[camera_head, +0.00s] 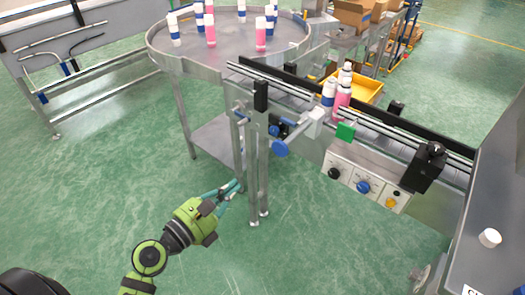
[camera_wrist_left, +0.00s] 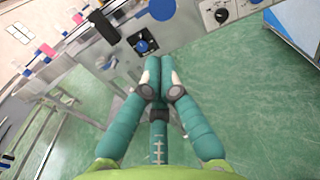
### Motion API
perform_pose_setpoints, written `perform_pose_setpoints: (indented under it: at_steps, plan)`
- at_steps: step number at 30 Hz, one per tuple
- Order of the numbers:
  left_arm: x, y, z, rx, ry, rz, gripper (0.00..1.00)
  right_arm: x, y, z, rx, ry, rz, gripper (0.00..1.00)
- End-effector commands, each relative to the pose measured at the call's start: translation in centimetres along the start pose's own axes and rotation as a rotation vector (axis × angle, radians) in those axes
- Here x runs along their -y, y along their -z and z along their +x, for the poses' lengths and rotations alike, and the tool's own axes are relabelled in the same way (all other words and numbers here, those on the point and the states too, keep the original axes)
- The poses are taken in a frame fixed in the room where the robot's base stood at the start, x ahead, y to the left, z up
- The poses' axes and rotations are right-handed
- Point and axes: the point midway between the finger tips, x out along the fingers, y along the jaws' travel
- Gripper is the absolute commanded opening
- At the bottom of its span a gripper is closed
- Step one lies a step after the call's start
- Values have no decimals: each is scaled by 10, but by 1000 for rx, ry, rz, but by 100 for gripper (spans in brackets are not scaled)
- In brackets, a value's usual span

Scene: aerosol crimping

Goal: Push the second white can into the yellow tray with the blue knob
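A blue and white can (camera_head: 328,95) and a pink can with a white top (camera_head: 342,99) stand side by side on the conveyor. More white tops show behind them. Which can is the second white one I cannot tell. The yellow tray (camera_head: 368,88) lies behind the conveyor, partly hidden by the cans. The blue knob (camera_head: 280,148) is a disc on a rod at the conveyor's front; it also shows at the top of the left wrist view (camera_wrist_left: 162,8). My left gripper (camera_head: 232,188) is empty, below and left of the knob, apart from it. Its teal fingers (camera_wrist_left: 160,65) meet at the tips. My right gripper is out of view.
A round metal table (camera_head: 225,45) with several cans joins the conveyor at the left. Metal legs (camera_head: 258,170) stand just right of my left gripper. A control panel (camera_head: 350,190) is at the conveyor's front, and a white cap (camera_head: 489,238) lies at the right. The green floor is open at the left.

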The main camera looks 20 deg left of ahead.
Motion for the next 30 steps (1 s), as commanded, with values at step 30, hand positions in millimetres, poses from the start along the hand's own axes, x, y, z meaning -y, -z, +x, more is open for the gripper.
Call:
perform_pose_setpoints:
  at_steps: [30]
  plan:
    - [1,-12,102,19,4,-23,0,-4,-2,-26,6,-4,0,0]
